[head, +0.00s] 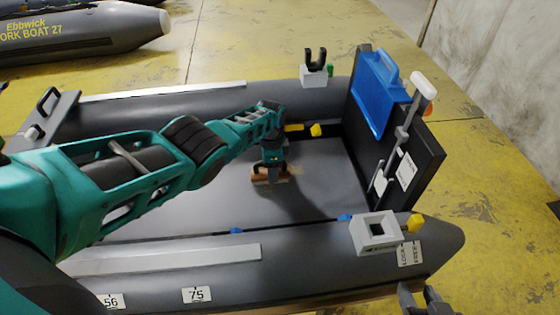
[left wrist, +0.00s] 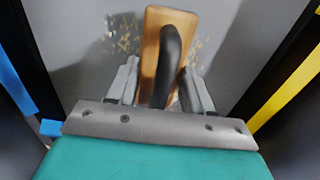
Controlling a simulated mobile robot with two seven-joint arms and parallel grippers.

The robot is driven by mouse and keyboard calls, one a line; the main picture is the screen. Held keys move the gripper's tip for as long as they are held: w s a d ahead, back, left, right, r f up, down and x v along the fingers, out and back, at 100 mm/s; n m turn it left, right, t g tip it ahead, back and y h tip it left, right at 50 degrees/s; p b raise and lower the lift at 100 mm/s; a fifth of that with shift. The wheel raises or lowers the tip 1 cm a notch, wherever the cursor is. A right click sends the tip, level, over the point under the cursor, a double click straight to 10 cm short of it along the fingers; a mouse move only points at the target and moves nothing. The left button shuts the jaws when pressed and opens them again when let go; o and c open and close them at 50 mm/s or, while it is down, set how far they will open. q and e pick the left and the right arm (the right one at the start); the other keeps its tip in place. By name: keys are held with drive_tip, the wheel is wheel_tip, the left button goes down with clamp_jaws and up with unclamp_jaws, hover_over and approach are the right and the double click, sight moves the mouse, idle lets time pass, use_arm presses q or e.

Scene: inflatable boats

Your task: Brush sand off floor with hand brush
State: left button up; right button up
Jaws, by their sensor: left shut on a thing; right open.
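The hand brush has a wooden body and a dark curved handle; it is low over the grey boat floor (head: 210,195) in the head view (head: 262,182) and central in the left wrist view (left wrist: 155,28). My left gripper (head: 269,167) is shut on its handle, with a finger on each side in the left wrist view (left wrist: 162,85). Tan sand specks (left wrist: 122,38) lie on the floor on both sides of the brush. I cannot tell whether the bristles touch the floor. My right gripper (head: 418,293) is open and empty, outside the boat at the bottom edge.
Grey inflatable tubes (head: 210,103) border the floor. A dark transom board (head: 425,160) with a blue container (head: 380,92) stands at the right end. A white square bracket (head: 375,232) sits on the near tube. Another boat (head: 90,32) lies at the far left.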

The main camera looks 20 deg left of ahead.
sight(252, 173)
use_arm(q)
drive_tip(key=shift+s+a+r+p, duration=0.1)
drive_tip(key=shift+s+a+p, duration=0.2)
drive_tip(key=shift+a+p, duration=0.15)
drive_tip(key=shift+s+a+p, duration=0.3)
drive_tip(key=shift+a, duration=0.25)
drive_tip(key=shift+s+a+p, duration=0.45)
drive_tip(key=shift+s+a, duration=0.05)
drive_tip(key=shift+a, duration=0.25)
drive_tip(key=shift+s+a+p, duration=0.45)
drive_tip(key=shift+a, duration=0.3)
drive_tip(key=shift+s+a+f, duration=0.3)
drive_tip(key=shift+s+a, duration=0.05)
drive_tip(key=shift+a, duration=0.2)
drive_tip(key=shift+r, duration=0.1)
